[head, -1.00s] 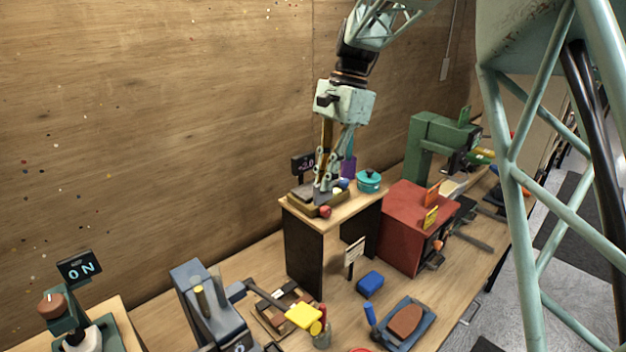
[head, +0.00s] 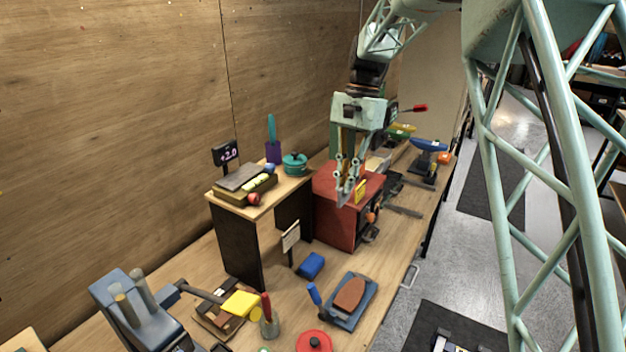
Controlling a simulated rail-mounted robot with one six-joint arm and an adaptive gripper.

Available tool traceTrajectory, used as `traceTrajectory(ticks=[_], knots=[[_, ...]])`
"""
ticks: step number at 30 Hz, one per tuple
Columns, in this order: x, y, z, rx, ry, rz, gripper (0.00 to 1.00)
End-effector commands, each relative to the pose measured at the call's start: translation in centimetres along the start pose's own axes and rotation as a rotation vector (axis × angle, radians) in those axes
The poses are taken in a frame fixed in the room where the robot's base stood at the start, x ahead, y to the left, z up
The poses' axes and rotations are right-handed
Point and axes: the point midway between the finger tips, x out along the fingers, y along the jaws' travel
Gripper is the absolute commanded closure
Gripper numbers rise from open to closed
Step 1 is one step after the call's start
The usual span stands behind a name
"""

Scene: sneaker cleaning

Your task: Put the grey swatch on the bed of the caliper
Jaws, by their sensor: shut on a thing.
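My gripper (head: 345,198) hangs over the front part of the red cabinet, its fingers pointing down. It is shut on a small thin piece that looks greyish. The piece is largely hidden by the fingers, and I cannot tell for sure that it is the grey swatch. A low instrument with a tan base (head: 247,194) and a dark grey flat plate (head: 240,177) stands on the small wooden stand to the left. A display (head: 226,154) reading about 2.0 is behind it. This may be the caliper. My gripper is well to its right, apart from it.
The red cabinet (head: 334,222) carries a yellow tag (head: 361,189). A teal pot (head: 295,164) and a purple holder (head: 273,152) stand by the instrument. A blue block (head: 311,265) and a blue tray (head: 369,312) lie on the bench in front.

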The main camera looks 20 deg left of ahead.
Motion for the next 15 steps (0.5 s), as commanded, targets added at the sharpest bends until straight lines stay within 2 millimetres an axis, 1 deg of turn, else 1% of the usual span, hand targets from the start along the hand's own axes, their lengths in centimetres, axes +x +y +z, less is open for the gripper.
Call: traceTrajectory(ticks=[1,3,8,15], knots=[[0.4,1.4,-1.2,0.005,0.000,0.000,1.00],[0.8,3.1,-2.7,0.003,0.000,0.001,1.00],[1.6,7.1,-5.7,-0.001,-0.002,0.003,1.00],[2.9,13.4,-9.7,-0.007,-0.005,0.005,1.00]])
